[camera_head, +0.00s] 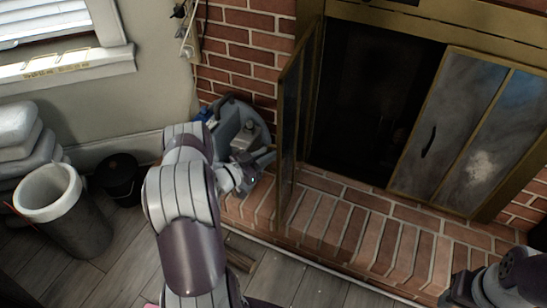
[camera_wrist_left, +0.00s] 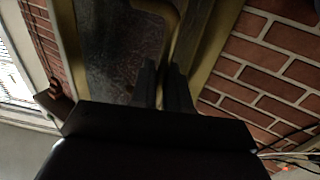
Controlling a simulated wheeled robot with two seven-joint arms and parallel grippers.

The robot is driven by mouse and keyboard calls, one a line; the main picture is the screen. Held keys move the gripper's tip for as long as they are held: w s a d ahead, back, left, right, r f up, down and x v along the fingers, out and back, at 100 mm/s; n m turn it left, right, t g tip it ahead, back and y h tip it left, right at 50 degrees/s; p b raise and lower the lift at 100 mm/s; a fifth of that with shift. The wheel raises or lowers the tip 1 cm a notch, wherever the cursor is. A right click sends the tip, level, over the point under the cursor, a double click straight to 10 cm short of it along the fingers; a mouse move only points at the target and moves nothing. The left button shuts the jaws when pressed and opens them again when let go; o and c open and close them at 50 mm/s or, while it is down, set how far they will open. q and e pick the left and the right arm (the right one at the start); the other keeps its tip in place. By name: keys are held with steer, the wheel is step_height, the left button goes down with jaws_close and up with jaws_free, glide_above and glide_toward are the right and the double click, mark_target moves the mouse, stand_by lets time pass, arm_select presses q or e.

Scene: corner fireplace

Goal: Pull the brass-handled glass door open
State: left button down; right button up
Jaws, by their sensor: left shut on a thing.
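The brass-framed glass door (camera_head: 297,110) stands swung out from the left side of the fireplace opening, seen nearly edge-on in the head view. My left gripper (camera_head: 266,157) is at its left face. In the left wrist view my left gripper (camera_wrist_left: 162,85) has its dark fingers closed around the curved brass handle (camera_wrist_left: 172,28), close to the dark glass (camera_wrist_left: 112,45). In the head view the handle is hidden. Part of my right arm shows at the bottom right corner; its jaws cannot be made out.
The right glass panels (camera_head: 453,130) have a dark handle and look shut. The brick hearth (camera_head: 340,225) runs below the opening. A grey machine (camera_head: 238,128) stands behind my left gripper. A bucket (camera_head: 50,192), a black pot (camera_head: 121,178) and stacked cushions (camera_head: 18,140) are at left.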

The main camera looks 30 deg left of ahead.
arm_select(q)
steer(key=shift+w+a+r, duration=0.25)
steer(key=shift+r, duration=0.1)
steer(key=c, duration=1.4)
jaws_free()
steer(key=shift+o, duration=0.3)
steer(key=shift+w+d+f, duration=0.2)
steer(key=shift+w+f, duration=0.05)
steer(key=shift+w, duration=0.05)
steer(key=shift+s+a, duration=0.1)
steer(key=shift+s, duration=0.2)
steer(key=p+v, duration=0.2)
steer(key=v, duration=1)
steer(key=shift+a+f, duration=0.1)
